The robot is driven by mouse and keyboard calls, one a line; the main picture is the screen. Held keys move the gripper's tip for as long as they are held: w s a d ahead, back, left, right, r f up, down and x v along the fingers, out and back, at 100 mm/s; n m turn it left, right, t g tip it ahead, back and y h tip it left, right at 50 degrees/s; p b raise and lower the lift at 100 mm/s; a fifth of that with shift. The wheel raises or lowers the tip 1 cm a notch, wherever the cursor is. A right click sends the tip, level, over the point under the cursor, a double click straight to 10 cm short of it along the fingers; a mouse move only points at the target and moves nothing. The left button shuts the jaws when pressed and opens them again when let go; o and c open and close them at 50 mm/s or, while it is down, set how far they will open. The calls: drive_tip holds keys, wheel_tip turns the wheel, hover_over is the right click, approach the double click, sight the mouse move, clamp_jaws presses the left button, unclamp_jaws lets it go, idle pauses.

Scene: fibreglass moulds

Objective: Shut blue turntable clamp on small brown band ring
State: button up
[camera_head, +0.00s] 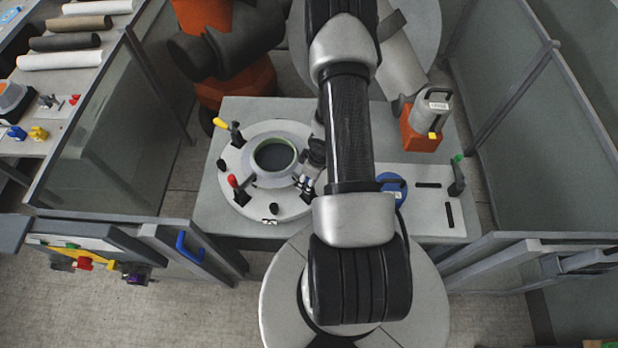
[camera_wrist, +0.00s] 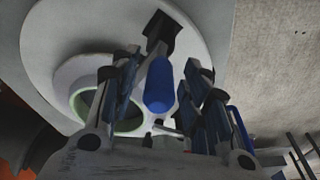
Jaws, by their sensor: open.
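The blue handle of a turntable clamp (camera_wrist: 160,86) sits between my fingers in the wrist view, with its black base (camera_wrist: 160,35) on the white turntable (camera_wrist: 205,30). My gripper (camera_wrist: 165,80) is open, one finger on each side of the handle; I cannot tell whether either touches it. In the head view my gripper (camera_head: 308,180) is at the right side of the turntable (camera_head: 240,158) and mostly hides the blue clamp. A pale grey ring with a greenish inner rim (camera_head: 273,142) sits mid-turntable; no brown band is clear. Whether the blue clamp presses on it is hidden.
A yellow-handled clamp (camera_head: 222,124) and a red-handled clamp (camera_head: 232,181) stand on the turntable's left side. Right of my arm are a blue disc (camera_head: 396,188), an orange block (camera_head: 418,139) and a green-tipped clamp (camera_head: 457,172). Glass-like panels (camera_head: 105,130) flank the table.

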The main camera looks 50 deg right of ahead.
wheel_tip(320, 180, up, 12)
drive_tip(key=s, duration=0.2)
drive_tip(key=shift+d, duration=0.35)
idle(0.3)
drive_tip(key=shift+f, duration=0.15)
idle(0.4)
